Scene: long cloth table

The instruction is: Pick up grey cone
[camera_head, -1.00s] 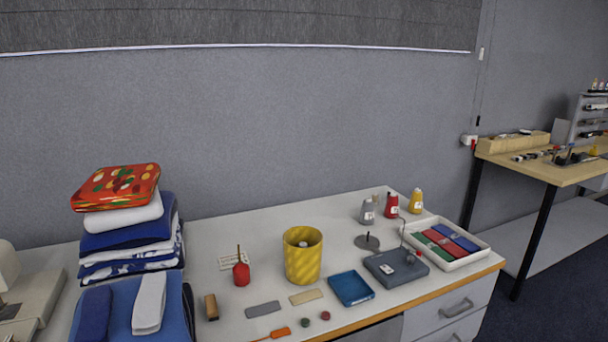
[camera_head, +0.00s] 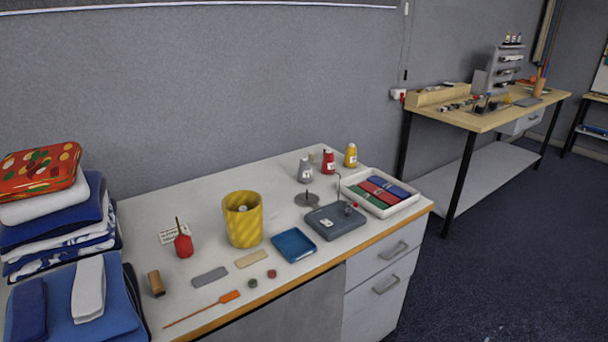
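The grey cone (camera_head: 305,170) stands upright at the back right of the white table (camera_head: 150,215), with a pale label on its front. A red cone (camera_head: 328,161) and a yellow cone (camera_head: 351,155) stand in a row to its right. A small tan piece shows just behind, between the grey and red cones. Neither of my grippers is in the head view.
In front of the grey cone are a round grey stand (camera_head: 307,199), a slate-coloured base (camera_head: 335,220) and a white tray (camera_head: 382,192). A yellow bin (camera_head: 243,219) is to the left. Folded cloths (camera_head: 62,225) fill the left end. Open floor lies at right.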

